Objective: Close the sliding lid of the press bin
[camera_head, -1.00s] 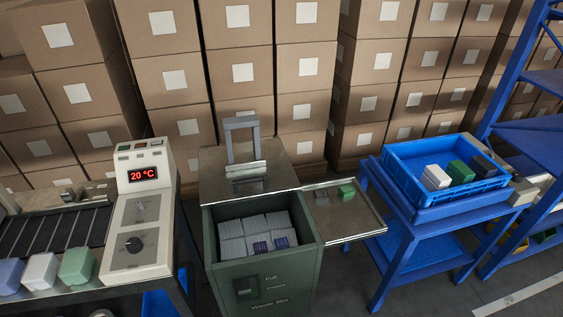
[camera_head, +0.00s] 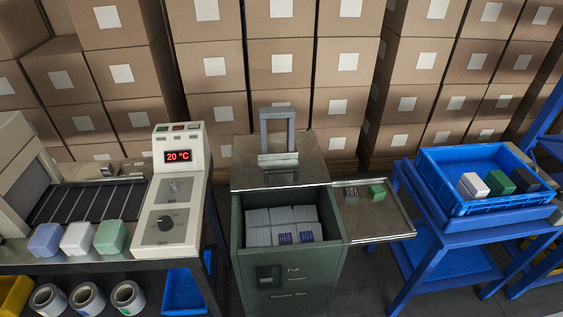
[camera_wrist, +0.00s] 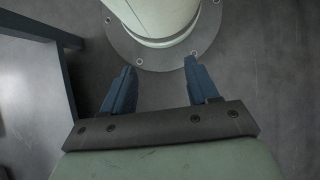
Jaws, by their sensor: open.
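The press bin (camera_head: 288,266) is a dark green box in the middle of the head view, with its top open toward the front. Its grey metal sliding lid (camera_head: 243,176) sits at the back of the top, with an upright grey frame handle (camera_head: 277,131) standing on it. Stacked pale packs (camera_head: 280,217), two with purple marks, show inside the opening. My gripper (camera_wrist: 157,88) shows only in the wrist view. Its two blue fingers are apart with nothing between them, above a grey floor. It is away from the bin, which the wrist view does not show.
A control panel with a 20 °C display (camera_head: 179,157) stands left of the bin. A side shelf (camera_head: 372,228) with a green block (camera_head: 377,192) juts out right of it. A blue crate (camera_head: 487,211) stands further right. Cartons fill the back. A pale round base (camera_wrist: 148,52) shows in the wrist view.

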